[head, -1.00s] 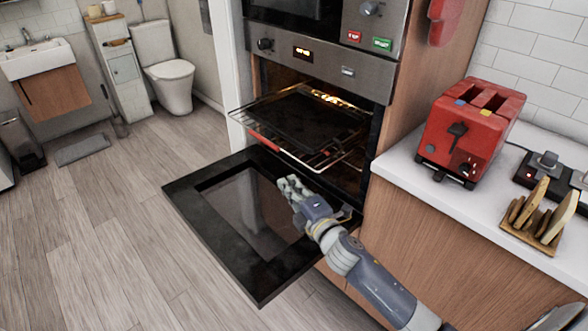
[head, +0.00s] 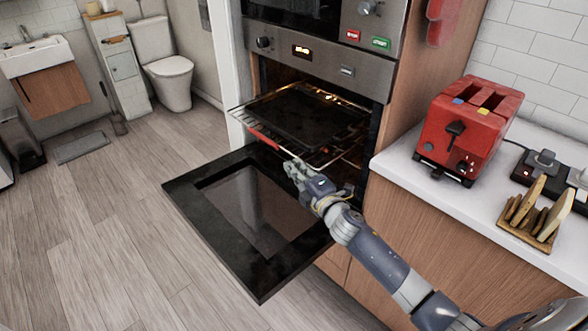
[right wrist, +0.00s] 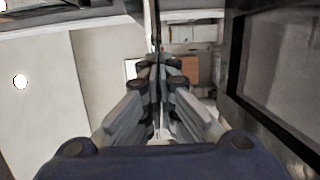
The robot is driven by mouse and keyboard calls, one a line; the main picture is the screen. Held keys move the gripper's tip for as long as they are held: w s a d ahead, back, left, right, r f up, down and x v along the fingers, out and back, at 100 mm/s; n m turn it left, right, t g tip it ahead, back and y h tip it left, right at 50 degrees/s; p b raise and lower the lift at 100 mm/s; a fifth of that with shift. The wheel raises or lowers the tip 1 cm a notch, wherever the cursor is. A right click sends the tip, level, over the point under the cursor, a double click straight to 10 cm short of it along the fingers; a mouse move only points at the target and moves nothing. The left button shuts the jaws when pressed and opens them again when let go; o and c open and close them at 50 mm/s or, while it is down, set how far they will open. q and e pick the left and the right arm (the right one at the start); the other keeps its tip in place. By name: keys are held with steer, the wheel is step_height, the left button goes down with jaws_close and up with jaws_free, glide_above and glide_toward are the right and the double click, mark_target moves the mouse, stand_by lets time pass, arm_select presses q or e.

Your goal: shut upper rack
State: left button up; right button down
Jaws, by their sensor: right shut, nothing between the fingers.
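The upper rack (head: 262,138) is a wire rack that sticks out of the oven above the open door, with a dark tray (head: 308,115) on it. The oven door (head: 190,200) is folded down flat. My right gripper (head: 292,167) is shut and empty, just below the rack's front edge and above the door. I cannot tell whether it touches the rack. In the right wrist view its fingers (right wrist: 158,65) are together with nothing between them. My left gripper is not in view.
A counter (head: 425,188) at right carries a red toaster (head: 468,130) and a wooden toast holder (head: 535,215). The oven's side wall and cabinet stand close to my right arm.

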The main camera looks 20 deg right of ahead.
mark_target(319, 152)
steer(key=w+d, duration=0.1)
steer(key=d, duration=0.2)
steer(key=w+d, duration=0.1)
steer(key=d, duration=0.2)
steer(key=w+d+b, duration=0.1)
steer(key=d, duration=0.1)
steer(key=shift+w+d, duration=0.1)
steer(key=shift+d, duration=0.3)
steer(key=shift+a, duration=0.1)
